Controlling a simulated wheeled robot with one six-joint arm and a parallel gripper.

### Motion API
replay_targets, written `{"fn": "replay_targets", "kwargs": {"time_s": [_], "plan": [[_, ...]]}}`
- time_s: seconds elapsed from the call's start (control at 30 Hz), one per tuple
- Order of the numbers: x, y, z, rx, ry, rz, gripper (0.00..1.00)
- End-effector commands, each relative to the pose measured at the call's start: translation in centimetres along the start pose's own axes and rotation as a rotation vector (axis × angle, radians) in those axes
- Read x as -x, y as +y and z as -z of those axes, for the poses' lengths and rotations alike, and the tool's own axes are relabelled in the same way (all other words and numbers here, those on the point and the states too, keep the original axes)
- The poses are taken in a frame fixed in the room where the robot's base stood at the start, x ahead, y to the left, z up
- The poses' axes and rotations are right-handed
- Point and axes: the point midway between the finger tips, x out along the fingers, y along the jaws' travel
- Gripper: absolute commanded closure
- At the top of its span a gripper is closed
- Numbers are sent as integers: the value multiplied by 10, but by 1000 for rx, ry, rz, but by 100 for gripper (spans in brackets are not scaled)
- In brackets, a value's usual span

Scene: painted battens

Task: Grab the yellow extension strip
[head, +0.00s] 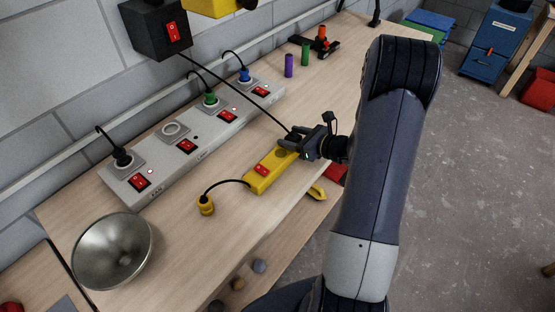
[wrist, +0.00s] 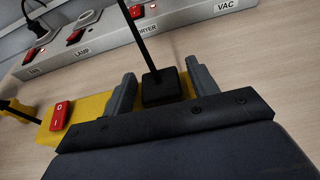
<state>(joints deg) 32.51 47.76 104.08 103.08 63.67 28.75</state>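The yellow extension strip (head: 258,183) lies on the workbench near its front edge, with a red switch at its near end. A short black cable joins it to a yellow plug (head: 205,206). In the wrist view the strip (wrist: 92,106) runs under my gripper. A black plug (wrist: 160,87) with an upright cable sits at the strip's far end. My gripper (head: 291,142) is at that end. In the wrist view its fingers (wrist: 160,88) stand apart on either side of the black plug, with yellow showing beside it. Whether the fingers touch anything is unclear.
A grey power strip (head: 188,145) with several sockets, red switches and plugs runs along the wall. A metal bowl-shaped shade (head: 112,250) stands at the near left. A black switch box (head: 155,30) hangs above, its cable leading to my gripper. Purple and green cylinders (head: 289,65) stand farther back.

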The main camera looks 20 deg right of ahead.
Motion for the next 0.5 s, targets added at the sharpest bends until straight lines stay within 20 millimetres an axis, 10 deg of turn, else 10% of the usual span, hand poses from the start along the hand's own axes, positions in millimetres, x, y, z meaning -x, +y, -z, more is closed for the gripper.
{"fn": "replay_targets", "kwargs": {"time_s": [0.5], "plan": [[0,0,0,0,0,0,87]]}}
